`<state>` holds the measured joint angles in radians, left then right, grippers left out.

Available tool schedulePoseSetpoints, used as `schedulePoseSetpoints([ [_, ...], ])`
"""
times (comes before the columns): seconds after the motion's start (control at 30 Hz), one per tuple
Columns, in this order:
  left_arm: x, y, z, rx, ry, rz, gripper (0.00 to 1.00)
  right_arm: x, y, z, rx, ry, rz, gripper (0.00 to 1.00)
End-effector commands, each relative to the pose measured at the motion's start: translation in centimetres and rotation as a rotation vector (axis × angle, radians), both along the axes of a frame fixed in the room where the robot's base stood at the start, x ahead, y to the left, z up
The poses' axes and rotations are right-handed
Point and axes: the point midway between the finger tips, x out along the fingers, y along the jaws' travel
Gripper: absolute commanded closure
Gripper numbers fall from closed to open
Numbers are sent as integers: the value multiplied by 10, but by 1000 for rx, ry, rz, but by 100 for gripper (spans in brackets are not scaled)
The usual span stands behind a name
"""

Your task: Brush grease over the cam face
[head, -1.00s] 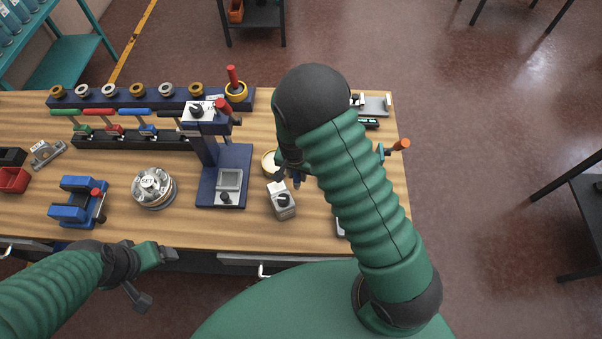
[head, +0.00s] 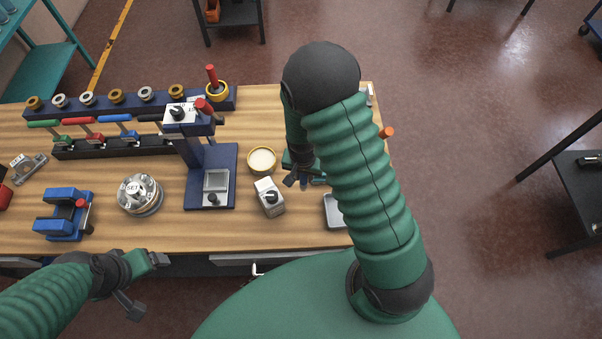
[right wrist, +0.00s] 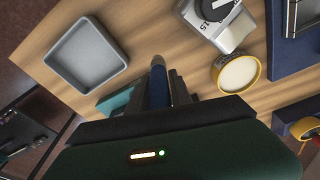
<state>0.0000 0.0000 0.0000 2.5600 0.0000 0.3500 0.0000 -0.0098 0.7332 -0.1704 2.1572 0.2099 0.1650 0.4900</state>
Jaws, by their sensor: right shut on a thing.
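My right gripper (head: 298,180) is low over the bench, just right of a yellow-rimmed round tin (head: 262,160) with pale contents, probably the grease. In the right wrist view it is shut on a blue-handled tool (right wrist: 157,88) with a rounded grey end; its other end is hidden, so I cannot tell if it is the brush. The tin (right wrist: 237,73) shows open there, apart from the gripper. A round metal fixture marked SET (head: 139,194) stands left of the blue press (head: 210,172); I cannot tell which part is the cam face. My left gripper (head: 146,284) is open and empty before the bench.
A grey box with a black dial (head: 269,198) stands below the tin. A grey tray (head: 333,211) lies right, partly behind my arm. A blue vise (head: 63,214) stands left. Racks with rings (head: 130,102) and coloured handles line the back.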

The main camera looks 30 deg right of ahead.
Motion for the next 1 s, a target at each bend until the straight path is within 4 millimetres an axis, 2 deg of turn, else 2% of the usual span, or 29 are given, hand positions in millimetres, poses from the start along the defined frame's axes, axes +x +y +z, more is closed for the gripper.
schedulePoseSetpoints([
  [0.17,0,0,10,0,0,0,18,1,0,11,0,0,0,100],
  [0.57,0,0,53,0,0,0,18,0,0,60,-1,-1,-1,100],
  [0.87,0,0,52,0,0,0,18,1,0,60,0,0,-1,100],
  [1.0,0,0,61,0,0,0,18,1,0,69,-1,-1,-1,100],
])
